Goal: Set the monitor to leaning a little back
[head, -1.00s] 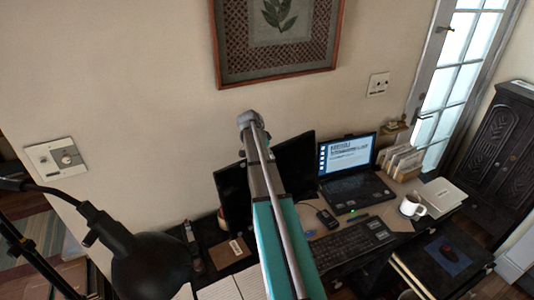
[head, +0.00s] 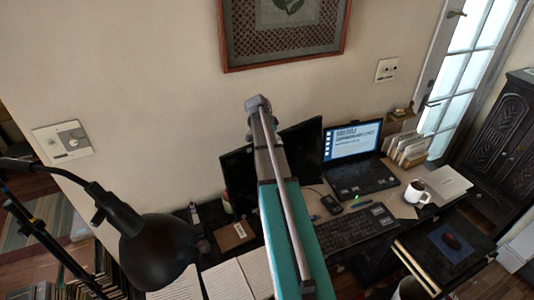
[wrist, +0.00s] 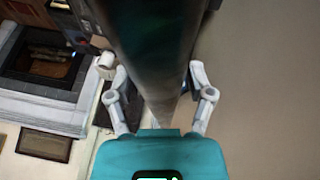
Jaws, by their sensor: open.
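The monitor (head: 304,148) shows in the head view as dark panels behind my arm. Another dark panel (head: 239,182) shows on the left side of my arm. My arm covers the middle, so I cannot tell whether these are one screen or two. My gripper (wrist: 151,66) is open in the wrist view, with its two fingers apart. A large dark, blurred form (wrist: 158,45) fills the space between the fingers. I cannot tell for sure what it is or whether the fingers touch it. The gripper's fingers are hidden in the head view.
A laptop (head: 357,160), keyboard (head: 350,231), white mug (head: 417,193) and card rack (head: 405,151) stand on the desk right of my arm. A black lamp (head: 155,240) is at the front left. Open papers (head: 226,280) lie near it. A framed picture (head: 284,45) hangs behind.

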